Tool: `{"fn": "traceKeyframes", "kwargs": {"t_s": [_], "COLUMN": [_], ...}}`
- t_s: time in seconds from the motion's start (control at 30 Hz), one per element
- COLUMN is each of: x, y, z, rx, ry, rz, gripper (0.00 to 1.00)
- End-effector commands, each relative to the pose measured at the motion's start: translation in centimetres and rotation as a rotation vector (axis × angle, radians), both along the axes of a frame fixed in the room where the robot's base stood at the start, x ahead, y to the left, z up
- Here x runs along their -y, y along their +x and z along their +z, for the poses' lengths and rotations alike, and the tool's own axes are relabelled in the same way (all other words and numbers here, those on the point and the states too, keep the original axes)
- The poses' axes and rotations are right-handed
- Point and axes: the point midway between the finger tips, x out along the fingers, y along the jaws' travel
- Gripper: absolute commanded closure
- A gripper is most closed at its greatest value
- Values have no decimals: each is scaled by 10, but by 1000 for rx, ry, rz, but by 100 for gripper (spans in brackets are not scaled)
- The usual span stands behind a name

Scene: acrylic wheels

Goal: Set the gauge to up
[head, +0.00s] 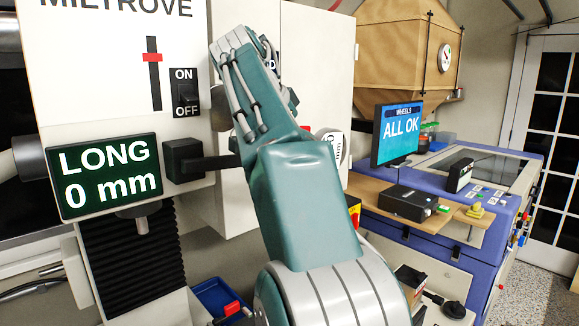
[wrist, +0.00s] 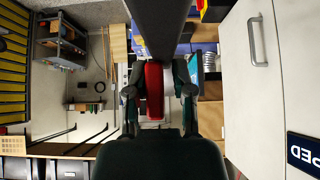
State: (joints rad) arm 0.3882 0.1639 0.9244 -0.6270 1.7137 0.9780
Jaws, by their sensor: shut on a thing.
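In the head view a black block with a dark horizontal bar, which looks like the gauge (head: 185,160), is mounted on the white machine panel beside the LONG 0 mm display (head: 105,176). The bar runs right and passes behind my arm. In the wrist view my gripper (wrist: 158,92) has its two fingers closed around a red piece (wrist: 153,88) at the end of a thick dark bar (wrist: 160,25). That bar looks like the gauge's arm, lying sideways in the head view. My gripper is hidden behind my arm in the head view.
An ON/OFF switch (head: 185,95) and a red slider (head: 152,57) sit on the panel above the gauge. A white cabinet (head: 315,70) stands behind my arm. A screen reading ALL OK (head: 398,134) stands at right on a wooden shelf. A blue tray (head: 215,297) is low down.

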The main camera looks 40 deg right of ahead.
Motion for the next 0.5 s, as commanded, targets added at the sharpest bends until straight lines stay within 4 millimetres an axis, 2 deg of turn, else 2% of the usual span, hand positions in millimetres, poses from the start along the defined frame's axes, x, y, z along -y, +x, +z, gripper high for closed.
{"fn": "traceKeyframes", "kwargs": {"t_s": [0.03,0.2,0.5], "x": [0,-1,-1], "y": [-5,-5,-6], "z": [8,20,28], "rx": [0,-1,-1], "ry": [-27,-86,-122], "rz": [-9,-11,-13], "gripper": [100,100,100]}}
